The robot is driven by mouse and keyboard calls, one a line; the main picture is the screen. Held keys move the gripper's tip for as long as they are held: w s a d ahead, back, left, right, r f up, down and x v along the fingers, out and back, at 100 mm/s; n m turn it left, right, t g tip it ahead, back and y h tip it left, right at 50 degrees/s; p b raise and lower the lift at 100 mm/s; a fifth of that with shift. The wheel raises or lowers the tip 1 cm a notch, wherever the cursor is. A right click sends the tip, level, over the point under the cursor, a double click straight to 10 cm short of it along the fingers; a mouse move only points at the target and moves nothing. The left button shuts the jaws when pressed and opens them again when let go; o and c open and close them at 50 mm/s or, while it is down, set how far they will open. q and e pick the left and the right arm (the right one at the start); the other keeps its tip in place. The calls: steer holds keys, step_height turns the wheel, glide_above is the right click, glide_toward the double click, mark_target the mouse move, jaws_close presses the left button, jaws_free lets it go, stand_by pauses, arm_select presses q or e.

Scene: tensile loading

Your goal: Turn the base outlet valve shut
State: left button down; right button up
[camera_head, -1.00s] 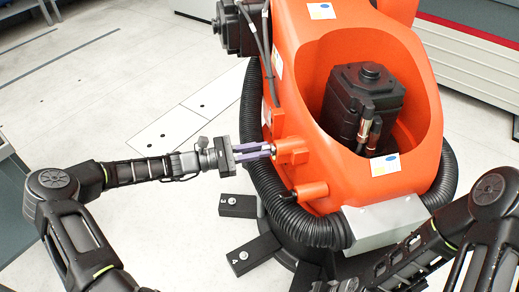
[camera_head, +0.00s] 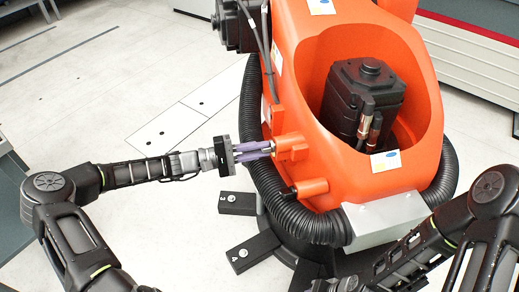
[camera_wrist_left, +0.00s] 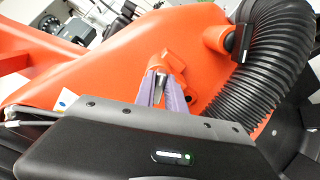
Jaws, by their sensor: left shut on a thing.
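The base outlet valve is a small silvery piece (camera_wrist_left: 159,86) at an orange boss (camera_head: 292,148) on the left side of the large orange robot base. My left gripper (camera_head: 268,150) reaches it from the left, with its purple fingers shut on the valve. In the left wrist view the fingers (camera_wrist_left: 162,88) stand on both sides of the silvery piece, right at the boss. The fingers hide most of the valve, so its exact angle cannot be told. My right arm shows at the lower right, but its gripper is not visible.
A second orange boss with a dark end (camera_head: 310,188) sits just below the valve. A black corrugated hose (camera_head: 282,213) curves around the base. Black feet (camera_head: 237,204) with bolts stick out on the floor. A grey box (camera_head: 384,220) is in front.

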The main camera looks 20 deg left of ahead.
arm_select(q)
steer(key=m+b, duration=0.1)
steer(key=m, duration=0.2)
steer(key=m+b, duration=0.1)
steer(key=m, duration=0.2)
steer(key=f+m+b, duration=0.1)
steer(key=m, duration=0.2)
steer(key=shift+m, duration=0.3)
steer(key=c, duration=1.4)
jaws_free()
steer(key=v, duration=0.8)
